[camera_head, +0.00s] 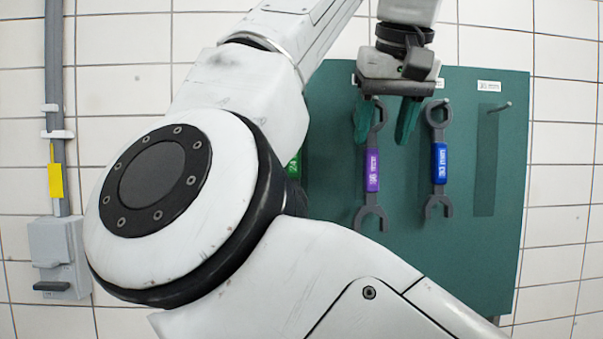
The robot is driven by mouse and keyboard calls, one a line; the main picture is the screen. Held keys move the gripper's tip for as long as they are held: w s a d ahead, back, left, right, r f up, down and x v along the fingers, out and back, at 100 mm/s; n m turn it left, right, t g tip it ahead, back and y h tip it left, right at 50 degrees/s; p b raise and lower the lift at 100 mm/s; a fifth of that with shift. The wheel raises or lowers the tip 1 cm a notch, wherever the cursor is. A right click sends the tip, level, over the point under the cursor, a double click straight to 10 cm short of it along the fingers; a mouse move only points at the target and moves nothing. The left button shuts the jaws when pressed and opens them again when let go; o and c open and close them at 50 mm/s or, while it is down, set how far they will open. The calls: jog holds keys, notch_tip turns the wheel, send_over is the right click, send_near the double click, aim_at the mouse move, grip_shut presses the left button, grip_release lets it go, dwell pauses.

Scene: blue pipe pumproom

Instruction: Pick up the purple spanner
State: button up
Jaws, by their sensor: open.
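The purple spanner (372,171) hangs upright on a green tool board (455,271). It has a grey body, a purple labelled grip and an open-ended jaw at the bottom. My gripper (388,138) is open, with its two green fingers pointing down in front of the board. The left finger overlaps the spanner's upper end, and the right finger is to the right of it. The top of the spanner is partly hidden behind my gripper. I cannot tell how far the fingers are from it in depth.
A blue-gripped spanner (438,163) hangs close to the right. An empty peg (502,107) sticks out at the board's right. Part of a green-gripped tool (293,168) shows at left, mostly behind my arm. A grey pipe (54,110) and box (58,257) are on the tiled wall.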

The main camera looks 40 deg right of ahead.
aim_at(373, 169)
jog(key=shift+p+x, duration=0.9)
jog(key=shift+x, duration=2.8)
grip_shut()
